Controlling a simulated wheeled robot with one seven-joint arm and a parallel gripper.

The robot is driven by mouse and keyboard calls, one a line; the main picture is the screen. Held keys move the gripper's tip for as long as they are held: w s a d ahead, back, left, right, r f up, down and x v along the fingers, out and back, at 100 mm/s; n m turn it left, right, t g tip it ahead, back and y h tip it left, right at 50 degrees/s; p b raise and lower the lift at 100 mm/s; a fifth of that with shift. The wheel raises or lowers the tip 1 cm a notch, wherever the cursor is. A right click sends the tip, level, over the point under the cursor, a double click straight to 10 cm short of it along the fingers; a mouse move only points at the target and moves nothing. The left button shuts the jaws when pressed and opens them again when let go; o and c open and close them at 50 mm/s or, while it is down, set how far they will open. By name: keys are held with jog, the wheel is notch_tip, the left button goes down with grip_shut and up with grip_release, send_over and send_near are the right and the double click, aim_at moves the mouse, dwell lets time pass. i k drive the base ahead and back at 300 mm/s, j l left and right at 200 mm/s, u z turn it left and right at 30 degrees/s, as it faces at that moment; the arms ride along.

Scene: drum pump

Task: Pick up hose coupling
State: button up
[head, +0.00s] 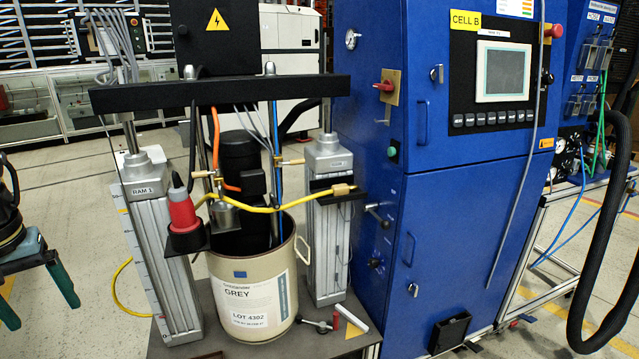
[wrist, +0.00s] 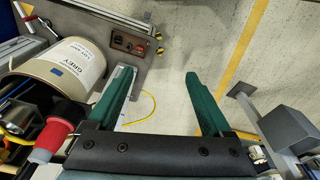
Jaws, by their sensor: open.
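The hose coupling (head: 343,189) is a brass fitting at the right end of a yellow hose (head: 262,208). In the head view it rests on a small black bracket on the front of the right ram column, above and right of the drum. I cannot make it out in the wrist view. My gripper (head: 43,313) is at the far left of the head view, well apart from the coupling, with the drum pump between them.
A grey-labelled drum (head: 252,292) stands between the left ram (head: 158,250) and right ram (head: 328,240). A red and black plug (head: 183,213) juts out front left. A blue cabinet (head: 450,220) stands right of the coupling. The floor under my gripper is clear except a yellow cable (wrist: 152,108).

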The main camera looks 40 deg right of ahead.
aim_at(341, 190)
jog(key=z, duration=1.55)
jog(key=l+u, duration=0.15)
jog(key=u, duration=1.15)
jog(key=l+u, duration=0.3)
jog(key=k+l+u, duration=0.15)
jog(key=l+u, duration=0.15)
jog(key=l, duration=0.2)
jog(key=k+l+u, duration=0.1)
jog(key=l+u, duration=0.2)
jog(key=k+l+u, duration=0.15)
jog(key=l+u, duration=0.15)
jog(key=k+l+u, duration=0.3)
jog(key=k+l, duration=0.45)
jog(key=l, duration=0.2)
jog(key=k+l+u, duration=0.1)
jog(key=k+l, duration=0.3)
jog(key=l, duration=0.2)
